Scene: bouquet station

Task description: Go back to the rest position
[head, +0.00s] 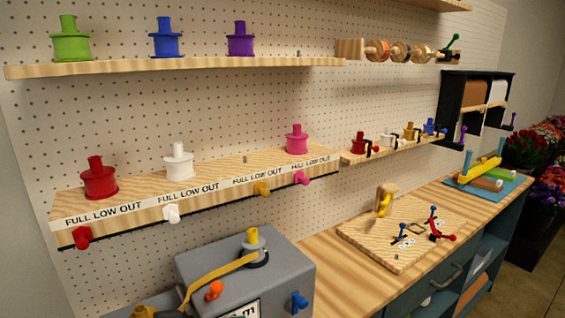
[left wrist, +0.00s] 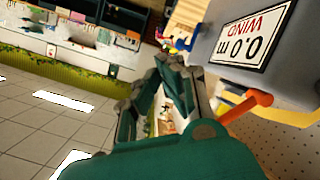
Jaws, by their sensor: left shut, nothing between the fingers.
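My left gripper (left wrist: 168,66) shows in the left wrist view, with teal and grey fingers. It is shut with nothing held. It is beside the grey machine (left wrist: 205,42), whose label reads "WIND" and "0.0 m" upside down. An orange lever (left wrist: 248,108) on that machine is close to the right of the fingers; I cannot tell the exact gap. Neither gripper shows in the head view. My right gripper is in no view.
In the head view the grey machine (head: 190,268) stands at the bottom, with a yellow ribbon (head: 222,270). A wooden board (head: 360,238) lies on the workbench (head: 318,262). Shelves (head: 200,66) with coloured spools line the pegboard wall. Grey floor (left wrist: 40,130) is open in the left wrist view.

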